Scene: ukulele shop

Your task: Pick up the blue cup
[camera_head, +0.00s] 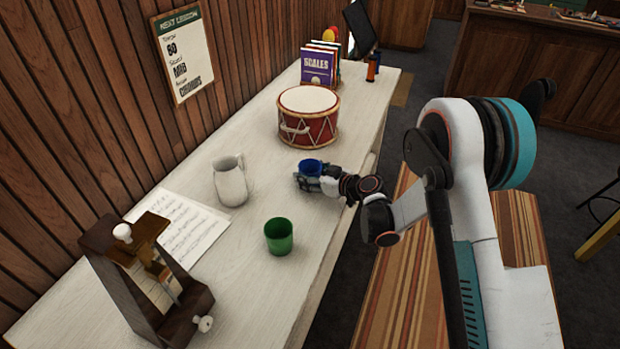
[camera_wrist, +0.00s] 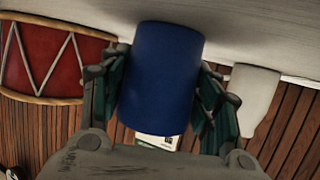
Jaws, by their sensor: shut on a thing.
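The blue cup (camera_head: 311,167) is at my gripper (camera_head: 309,180), near the middle of the white counter, in front of the red drum. In the wrist view the blue cup (camera_wrist: 162,75) fills the middle, with a gripper finger pressed against each side. My gripper (camera_wrist: 160,100) is shut on it. In the head view my fingers hide the lower part of the cup, so I cannot tell whether its base touches the counter.
On the white counter (camera_head: 240,260) stand a red drum (camera_head: 308,122) behind the cup, a white pitcher (camera_head: 230,181) to the left and a green cup (camera_head: 279,237) nearer. Sheet music (camera_head: 192,228) and a wooden device (camera_head: 150,285) are further left. Books (camera_head: 318,66) stand at the back.

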